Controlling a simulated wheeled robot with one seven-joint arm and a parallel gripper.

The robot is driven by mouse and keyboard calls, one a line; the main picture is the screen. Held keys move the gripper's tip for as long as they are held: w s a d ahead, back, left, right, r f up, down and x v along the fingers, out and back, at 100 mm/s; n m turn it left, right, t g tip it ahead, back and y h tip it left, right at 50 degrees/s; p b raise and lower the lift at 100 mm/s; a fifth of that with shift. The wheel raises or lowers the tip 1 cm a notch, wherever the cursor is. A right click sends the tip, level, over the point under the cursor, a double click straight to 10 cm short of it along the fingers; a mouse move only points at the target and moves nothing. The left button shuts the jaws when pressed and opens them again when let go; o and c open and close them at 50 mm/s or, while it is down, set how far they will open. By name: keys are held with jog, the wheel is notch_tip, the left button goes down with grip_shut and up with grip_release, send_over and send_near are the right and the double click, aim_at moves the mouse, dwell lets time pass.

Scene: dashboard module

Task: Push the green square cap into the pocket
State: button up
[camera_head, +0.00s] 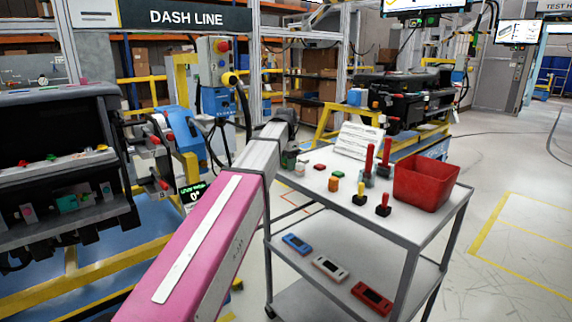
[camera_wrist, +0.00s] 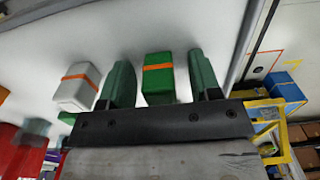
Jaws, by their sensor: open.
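A green square-sided block with an orange band (camera_wrist: 158,80), which looks like the cap, stands on the cart top in the wrist view. My gripper (camera_wrist: 160,82) is open, with one green finger on each side of this block and a visible gap to each. In the head view my gripper (camera_head: 289,157) is low over the far left corner of the cart, partly behind my pink arm. The dashboard module (camera_head: 60,165) at the left has small coloured pieces on its ledges. I cannot tell which opening is the pocket.
A grey block with an orange band (camera_wrist: 77,88) stands close outside one finger. The cart (camera_head: 420,228) also carries a red bin (camera_head: 425,183), upright red-handled pieces (camera_head: 385,158), a white sign (camera_head: 359,140) and small caps. Its lower shelf holds several flat devices (camera_head: 330,267).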

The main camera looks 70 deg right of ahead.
jog(key=shift+c, duration=0.3)
jog(key=c, duration=0.9)
jog(key=shift+r, duration=0.1)
